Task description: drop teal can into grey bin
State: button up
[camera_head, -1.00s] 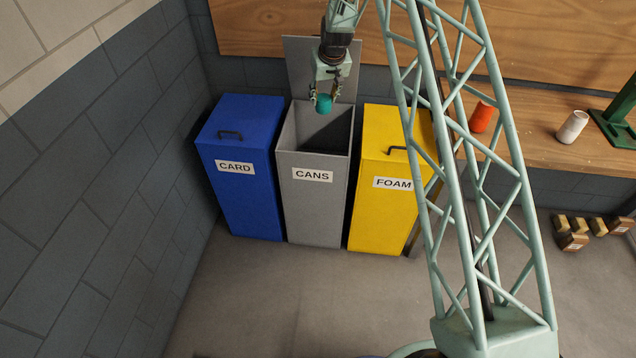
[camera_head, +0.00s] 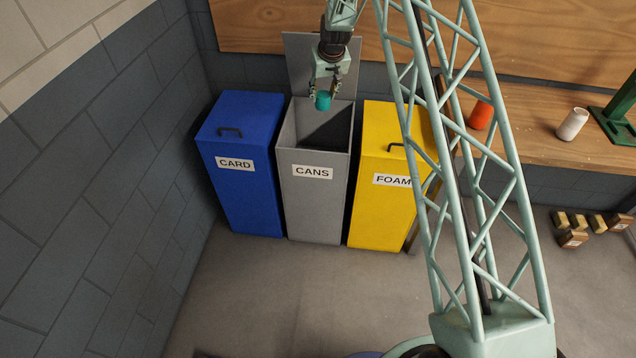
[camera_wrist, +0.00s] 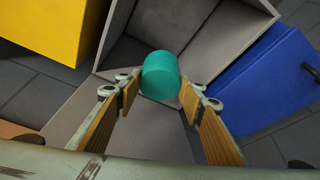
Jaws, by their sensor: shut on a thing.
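The teal can (camera_head: 323,100) is held in my gripper (camera_head: 323,93), over the open top of the grey bin (camera_head: 314,205) labelled CANS. The bin's lid stands raised at the back. In the wrist view the teal can (camera_wrist: 160,76) sits between the two fingertips of my gripper (camera_wrist: 158,90), with the inside of the grey bin (camera_wrist: 215,45) beyond it. The fingers are shut on the can. The bin's floor is in shadow in the head view.
A blue CARD bin (camera_head: 238,180) with a closed lid stands left of the grey bin. A closed yellow FOAM bin (camera_head: 380,200) stands right of it. Small boxes (camera_head: 573,239) lie on the floor.

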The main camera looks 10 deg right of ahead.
aim_at(323, 103)
jog(key=shift+f+b, duration=0.55)
jog(key=shift+f, duration=1.8)
jog(key=o, duration=0.8)
jog(key=shift+v, duration=5.95)
